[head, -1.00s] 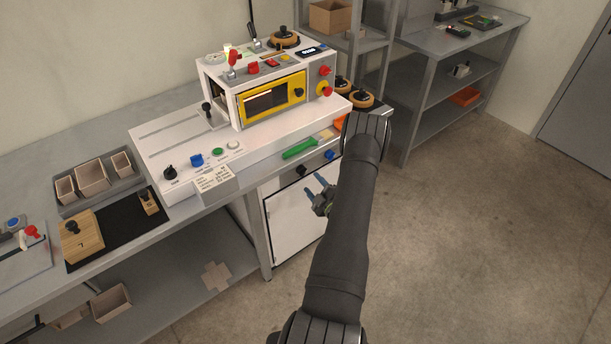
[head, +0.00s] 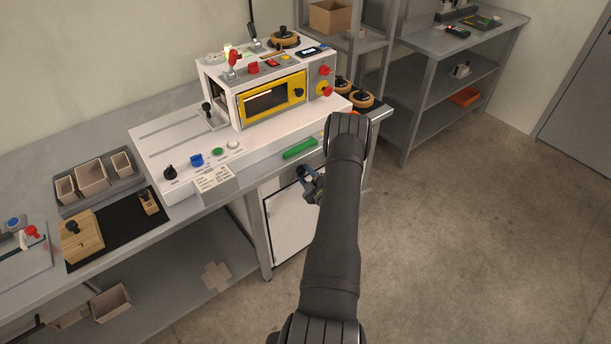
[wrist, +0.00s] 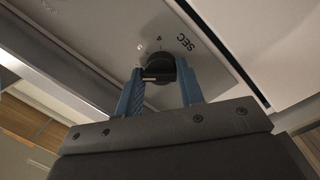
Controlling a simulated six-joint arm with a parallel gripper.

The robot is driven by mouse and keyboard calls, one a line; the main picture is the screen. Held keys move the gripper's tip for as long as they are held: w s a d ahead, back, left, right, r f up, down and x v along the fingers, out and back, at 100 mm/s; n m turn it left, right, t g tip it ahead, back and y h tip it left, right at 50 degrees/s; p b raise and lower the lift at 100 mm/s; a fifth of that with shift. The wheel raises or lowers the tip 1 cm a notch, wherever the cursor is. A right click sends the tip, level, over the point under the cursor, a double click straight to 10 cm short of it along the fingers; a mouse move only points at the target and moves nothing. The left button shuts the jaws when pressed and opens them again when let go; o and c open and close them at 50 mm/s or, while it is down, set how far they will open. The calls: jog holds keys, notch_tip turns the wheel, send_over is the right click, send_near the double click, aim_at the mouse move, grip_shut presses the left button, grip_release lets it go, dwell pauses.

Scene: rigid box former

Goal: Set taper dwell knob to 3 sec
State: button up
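The taper dwell knob (wrist: 160,69) is a black round knob on a grey panel, with "SEC" (wrist: 187,42) and small numerals printed around it in the wrist view. A pale pointer line shows on its lower left; the exact number it points at is too small to read. My gripper (wrist: 161,68) has its two blue fingers apart, one on each side of the knob. Slim gaps seem to remain, so contact is not clear. In the head view my gripper (head: 309,182) is at the front panel under the bench edge, and it and my arm hide the knob.
The white machine (head: 150,140) with a yellow-framed window stands on the bench above. A green handle (head: 299,149) sits just above the gripper on the front edge. A white cabinet door (head: 290,225) is below. The floor to the right is clear.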

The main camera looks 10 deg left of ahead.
jog(key=shift+f+m, duration=0.1)
jog(key=shift+m, duration=0.2)
jog(key=m, duration=0.4)
jog(key=shift+g, duration=0.3)
jog(key=shift+s+a+m+g, duration=0.1)
jog(key=shift+m+g, duration=0.2)
jog(key=shift+m, duration=1.5)
jog(key=o, duration=0.9)
jog(key=shift+o, duration=0.2)
